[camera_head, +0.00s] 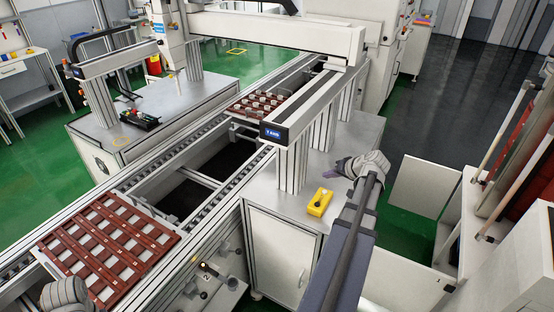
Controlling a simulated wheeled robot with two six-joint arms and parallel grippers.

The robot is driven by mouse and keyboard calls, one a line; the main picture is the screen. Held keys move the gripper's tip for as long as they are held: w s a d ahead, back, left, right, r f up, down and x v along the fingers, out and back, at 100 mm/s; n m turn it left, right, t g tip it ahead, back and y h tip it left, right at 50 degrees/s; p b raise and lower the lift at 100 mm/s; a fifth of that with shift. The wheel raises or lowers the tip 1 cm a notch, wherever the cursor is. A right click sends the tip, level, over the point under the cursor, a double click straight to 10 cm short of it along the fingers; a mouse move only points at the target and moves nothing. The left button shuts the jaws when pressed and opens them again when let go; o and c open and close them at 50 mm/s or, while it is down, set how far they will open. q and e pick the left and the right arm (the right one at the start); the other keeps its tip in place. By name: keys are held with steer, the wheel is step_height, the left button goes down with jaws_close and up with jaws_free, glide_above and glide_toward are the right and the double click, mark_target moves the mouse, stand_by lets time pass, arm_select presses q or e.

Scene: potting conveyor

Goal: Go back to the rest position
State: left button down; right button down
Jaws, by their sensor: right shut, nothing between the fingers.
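My right arm reaches up from the bottom middle of the head view. Its dark wrist and small right gripper (329,173) are above the grey bench top, behind a yellow block-like object (320,202). The right gripper is shut with nothing in it and is apart from the yellow object. A grey rounded joint of my left arm shows at the bottom left corner, over the near edge of a red-brown tray (168,250). The left gripper's fingers are out of the picture.
The red-brown tray with several pale squares lies on the conveyor (205,130). A second such tray (233,110) sits further along, near the gantry (300,118). A white cabinet (283,255) stands under the bench. Open white panels (424,187) stand at right. Green floor shows beyond.

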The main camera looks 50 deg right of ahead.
steer(key=shift+w+a, duration=0.1)
steer(key=w+a+f+n+g+y, duration=0.2)
steer(key=w+a+f+n+y, duration=0.15)
steer(key=w+a, duration=1)
steer(key=w+a+f+n+g, duration=0.1)
steer(key=w+a+n+g, duration=0.1)
steer(key=a, duration=1.1)
steer(key=w+a+f+n+g, duration=0.1)
steer(key=w+a+n+g, duration=0.15)
steer(key=a, duration=1.05)
steer(key=s+a+n+g+h, duration=0.1)
steer(key=s+a+n, duration=0.2)
steer(key=a, duration=1)
steer(key=s+a+f+n+g+h, duration=0.1)
steer(key=s+a+n, duration=0.3)
steer(key=a, duration=0.9)
steer(key=shift+s+n+g, duration=0.3)
steer(key=shift+s+g, duration=0.05)
steer(key=shift+s, duration=0.4)
